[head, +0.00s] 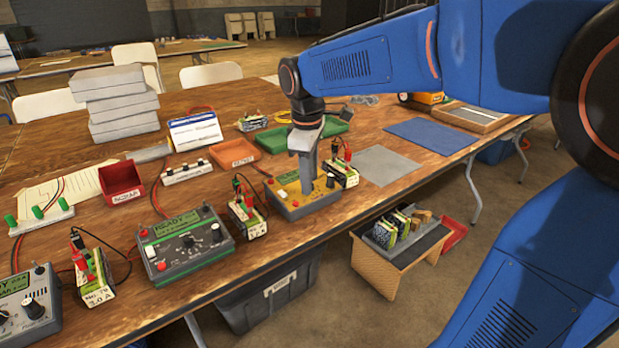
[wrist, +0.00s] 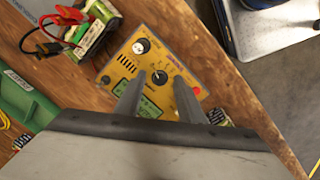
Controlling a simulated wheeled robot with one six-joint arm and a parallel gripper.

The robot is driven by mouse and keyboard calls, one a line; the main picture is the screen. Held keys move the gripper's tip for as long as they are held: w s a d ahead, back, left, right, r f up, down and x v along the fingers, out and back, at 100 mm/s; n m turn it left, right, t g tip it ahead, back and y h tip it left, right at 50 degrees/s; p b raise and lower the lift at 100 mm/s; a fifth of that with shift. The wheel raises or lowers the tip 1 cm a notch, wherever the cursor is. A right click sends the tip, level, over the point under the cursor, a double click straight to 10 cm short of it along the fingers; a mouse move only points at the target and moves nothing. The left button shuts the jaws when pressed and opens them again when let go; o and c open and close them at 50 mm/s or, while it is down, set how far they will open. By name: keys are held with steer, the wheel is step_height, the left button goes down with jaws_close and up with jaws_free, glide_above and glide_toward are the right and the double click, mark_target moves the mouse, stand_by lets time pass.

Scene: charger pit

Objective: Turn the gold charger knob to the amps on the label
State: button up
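The gold charger (head: 292,205) sits near the table's front edge in the head view, partly hidden by my gripper. Its gold face (wrist: 172,54) in the wrist view has a knob (wrist: 159,77) with a light pointer mark, a second knob (wrist: 141,46), a green display (wrist: 124,93) and a red button (wrist: 197,90). My gripper (wrist: 158,88) points down at the face. Its fingers are apart, one on either side of the first knob; contact cannot be told. A battery pack (head: 345,174) with a white label stands beside the charger; its text is too small to read.
A green charger (head: 185,242) and a grey charger (head: 28,310) stand to the left, with battery packs (head: 243,217) (head: 95,285) and cables. A red bin (head: 122,182), orange tray (head: 235,153) and green tray (head: 335,127) lie behind. A grey mat (head: 386,165) lies to the right.

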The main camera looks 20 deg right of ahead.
steer(key=shift+f, duration=0.2)
jaws_close()
steer(key=shift+m, duration=0.3)
steer(key=m, duration=0.5)
steer(key=shift+w+d+g+y, duration=0.1)
steer(key=shift+g+y, duration=0.2)
steer(key=m, duration=0.6)
steer(key=shift+d+y, duration=0.1)
steer(key=shift+y, duration=0.3)
